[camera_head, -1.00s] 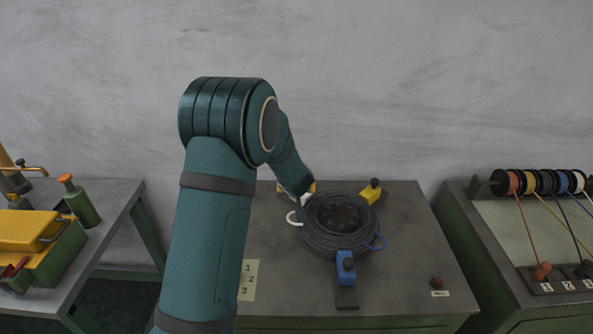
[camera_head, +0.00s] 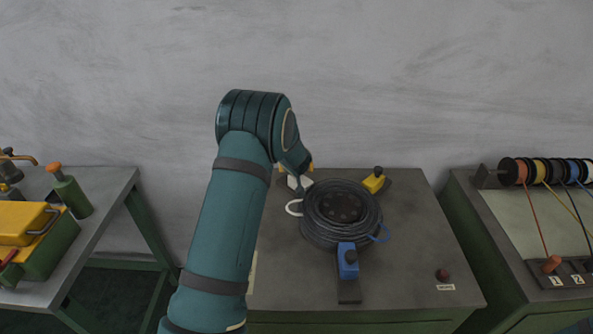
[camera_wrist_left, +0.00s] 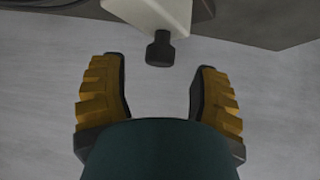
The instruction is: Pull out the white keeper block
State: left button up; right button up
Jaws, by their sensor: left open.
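The white keeper block (camera_head: 300,182) sits at the back left of the round black die or coil (camera_head: 342,212) on the middle table, partly covered by my left arm in the head view. In the left wrist view the white block (camera_wrist_left: 155,14) is at the top, with a dark knob (camera_wrist_left: 160,48) sticking out of it towards me. My left gripper (camera_wrist_left: 160,78) is open and empty. Its two yellow-backed fingers stand either side of the knob's line, with the knob just past or level with their tips; exact depth is unclear. My right gripper is not in view.
A yellow block (camera_head: 374,181) stands at the back right of the coil and a blue block (camera_head: 347,262) at its front. A white loop (camera_head: 294,208) and a blue loop (camera_head: 381,234) stick out from the coil. A dark red button (camera_head: 442,274) is at the front right.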

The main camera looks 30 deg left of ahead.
pick_arm(q)
jog(key=shift+x, duration=1.65)
grip_shut()
